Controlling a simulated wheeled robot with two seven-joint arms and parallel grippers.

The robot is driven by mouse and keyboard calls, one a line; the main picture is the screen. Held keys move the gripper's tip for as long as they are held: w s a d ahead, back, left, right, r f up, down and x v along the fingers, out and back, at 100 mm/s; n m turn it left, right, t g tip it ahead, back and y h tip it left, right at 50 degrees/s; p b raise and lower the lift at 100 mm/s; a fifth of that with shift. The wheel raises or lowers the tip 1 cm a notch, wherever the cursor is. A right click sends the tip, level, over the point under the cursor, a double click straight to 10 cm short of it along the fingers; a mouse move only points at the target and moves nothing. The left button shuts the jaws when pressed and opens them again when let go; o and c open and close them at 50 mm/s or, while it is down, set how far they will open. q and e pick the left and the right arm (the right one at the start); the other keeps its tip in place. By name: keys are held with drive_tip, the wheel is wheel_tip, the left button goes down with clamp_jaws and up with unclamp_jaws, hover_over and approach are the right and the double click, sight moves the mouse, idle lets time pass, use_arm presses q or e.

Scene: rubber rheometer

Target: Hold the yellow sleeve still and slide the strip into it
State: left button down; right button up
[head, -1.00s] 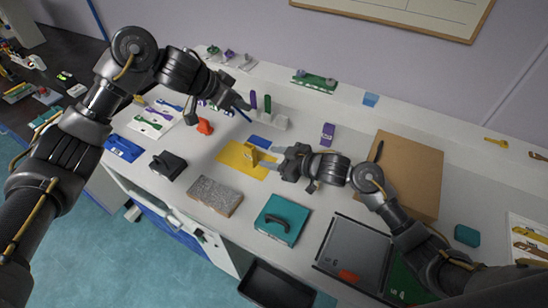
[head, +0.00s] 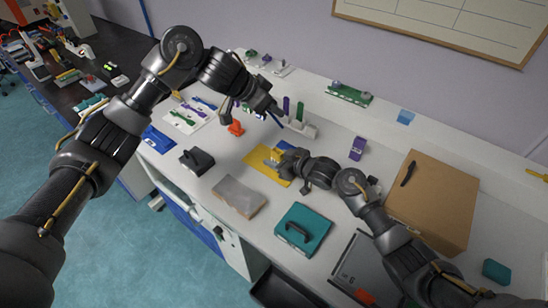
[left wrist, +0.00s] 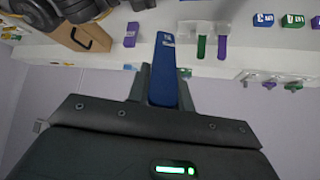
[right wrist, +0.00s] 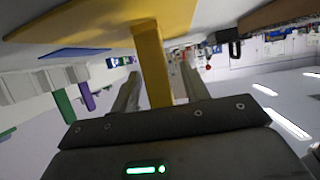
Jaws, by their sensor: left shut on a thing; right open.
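The yellow sleeve (right wrist: 151,62) stands up from a yellow mat (head: 257,156). In the right wrist view it lies between the two fingers of my open right gripper (right wrist: 160,88), with a gap visible at each side. In the head view my right gripper (head: 284,162) covers most of the sleeve. My left gripper (left wrist: 162,80) is shut on the blue strip (left wrist: 166,65), which sticks out past the fingertips. In the head view my left gripper (head: 270,108) holds the strip in the air, behind the mat, apart from the sleeve.
A white rack (head: 303,129) with green and purple strips stands behind the mat. A purple block (head: 357,148) stands to the right. A grey slab (head: 238,196), a black block (head: 196,160) and a teal box (head: 303,230) lie towards the front. A cardboard box (head: 430,200) stands at right.

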drive_tip(key=shift+w+a+f, duration=0.3)
drive_tip(key=shift+w+a, duration=0.1)
drive_tip(key=shift+a, duration=0.1)
drive_tip(key=shift+c, duration=0.3)
